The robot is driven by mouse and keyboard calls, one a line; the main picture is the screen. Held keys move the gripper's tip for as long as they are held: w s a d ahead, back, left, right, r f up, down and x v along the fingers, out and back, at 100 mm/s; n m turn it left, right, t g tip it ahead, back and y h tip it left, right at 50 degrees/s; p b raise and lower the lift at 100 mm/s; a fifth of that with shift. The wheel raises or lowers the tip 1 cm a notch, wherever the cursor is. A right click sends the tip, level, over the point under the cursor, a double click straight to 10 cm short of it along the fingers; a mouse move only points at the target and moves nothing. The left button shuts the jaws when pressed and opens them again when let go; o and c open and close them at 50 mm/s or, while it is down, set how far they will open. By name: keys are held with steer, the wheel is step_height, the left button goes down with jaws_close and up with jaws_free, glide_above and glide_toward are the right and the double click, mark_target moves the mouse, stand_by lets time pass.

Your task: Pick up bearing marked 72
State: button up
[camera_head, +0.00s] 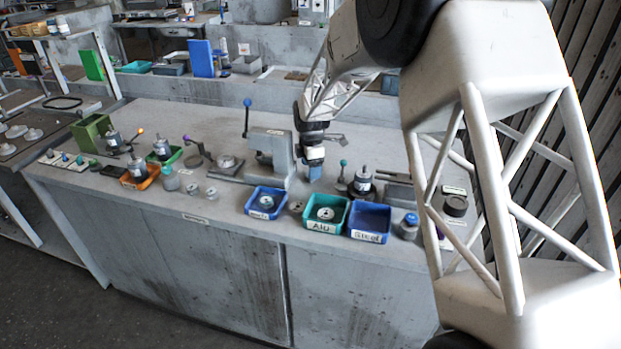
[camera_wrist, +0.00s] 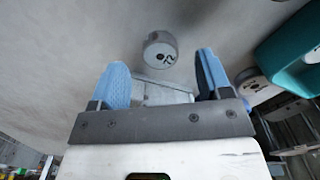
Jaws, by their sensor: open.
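The bearing marked 72 (camera_wrist: 160,50) is a short grey cylinder with a dark central hole in the wrist view. Its mark looks like 72, seen at an angle. It rests on the grey bench, ahead of my gripper (camera_wrist: 162,60) and between the lines of its two blue fingers. The fingers are apart, with nothing held between them. In the head view my gripper (camera_head: 315,172) hangs above the bench behind the trays. I cannot tell for sure which small ring in the head view is this bearing.
A teal tray (camera_wrist: 275,50) stands right of the fingers in the wrist view, with another grey round part (camera_wrist: 252,84) beside it. In the head view, a blue tray (camera_head: 250,210), a green tray (camera_head: 322,226) and a darker blue tray (camera_head: 369,237) line the front edge.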

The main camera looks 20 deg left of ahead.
steer(key=shift+f, duration=1.4)
steer(key=c, duration=1)
steer(key=shift+r, duration=0.15)
steer(key=shift+c, duration=0.2)
step_height(320, 180, up, 18)
